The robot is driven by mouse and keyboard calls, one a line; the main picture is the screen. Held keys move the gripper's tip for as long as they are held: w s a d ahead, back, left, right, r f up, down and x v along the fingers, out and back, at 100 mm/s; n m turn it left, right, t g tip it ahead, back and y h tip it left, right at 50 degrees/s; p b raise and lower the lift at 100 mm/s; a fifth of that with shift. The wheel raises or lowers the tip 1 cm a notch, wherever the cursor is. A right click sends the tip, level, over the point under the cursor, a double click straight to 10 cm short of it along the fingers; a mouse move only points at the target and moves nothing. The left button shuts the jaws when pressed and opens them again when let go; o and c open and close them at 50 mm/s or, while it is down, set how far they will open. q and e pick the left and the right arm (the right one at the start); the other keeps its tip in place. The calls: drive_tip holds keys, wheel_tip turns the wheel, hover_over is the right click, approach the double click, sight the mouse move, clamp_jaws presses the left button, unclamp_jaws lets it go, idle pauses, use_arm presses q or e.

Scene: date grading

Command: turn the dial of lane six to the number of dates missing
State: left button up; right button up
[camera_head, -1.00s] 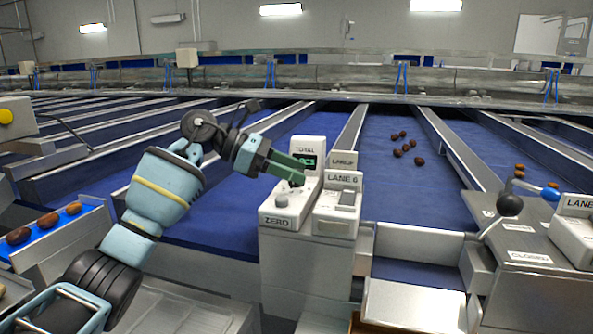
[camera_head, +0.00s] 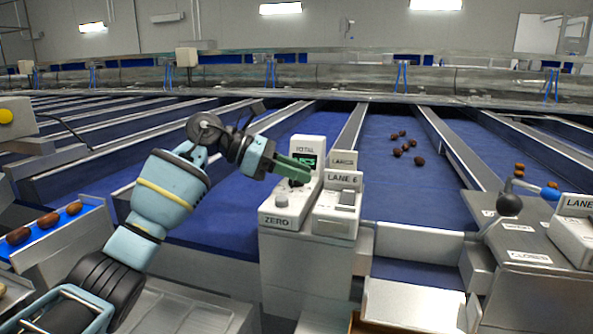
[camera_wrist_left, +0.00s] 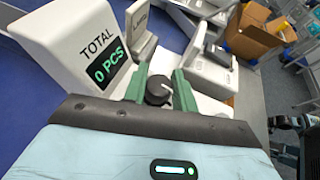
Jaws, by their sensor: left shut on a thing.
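The lane six console (camera_head: 340,205) stands at the middle of the head view, with a LANE 6 label. Beside it is the counter unit (camera_head: 306,150), marked TOTAL and ZERO; its screen (camera_wrist_left: 108,66) reads 0 PCS in the left wrist view. A black dial with a pale pointer mark (camera_wrist_left: 157,90) sits on this unit. My left gripper (camera_head: 303,177) reaches in from the left, its green fingers shut on the dial, one on each side, as the left wrist view (camera_wrist_left: 160,84) shows. The dial's scale is hidden.
Several brown dates (camera_head: 405,146) lie on the blue belt (camera_head: 385,195) behind the console. A lever with a black ball (camera_head: 509,204) and a CLOSED label stand at the right. A tray with dates (camera_head: 68,222) is at the left. An open cardboard box (camera_wrist_left: 255,32) shows in the left wrist view.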

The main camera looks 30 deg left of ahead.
drive_tip(key=shift+r, duration=0.15)
use_arm(q)
drive_tip(key=n+t+y+p, duration=0.3)
drive_tip(key=shift+s+r+n, duration=0.1)
drive_tip(key=shift+r+n, duration=0.1)
drive_tip(key=shift+n, duration=0.1)
drive_tip(key=shift+n+t+y+p, duration=1)
drive_tip(key=shift+n+p, duration=0.15)
drive_tip(key=shift+n, duration=0.05)
drive_tip(key=shift+n+t+y+p, duration=0.4)
drive_tip(key=shift+n+y+p, duration=0.25)
drive_tip(key=shift+n+y, duration=0.2)
drive_tip(key=shift+f+n+y+p, duration=0.2)
drive_tip(key=shift+n+y+p, duration=0.15)
drive_tip(key=shift+n+y, duration=0.25)
use_arm(e)
wheel_tip(320, 180, up, 6)
drive_tip(key=w, duration=0.1)
drive_tip(key=shift+w+r+t, duration=0.15)
drive_tip(key=shift+r+t, duration=0.05)
drive_tip(key=shift+t, duration=0.1)
use_arm(q)
drive_tip(key=shift+f+y, duration=0.1)
drive_tip(key=shift+y, duration=0.15)
drive_tip(key=o, duration=1)
use_arm(e)
drive_tip(key=shift+d, duration=0.1)
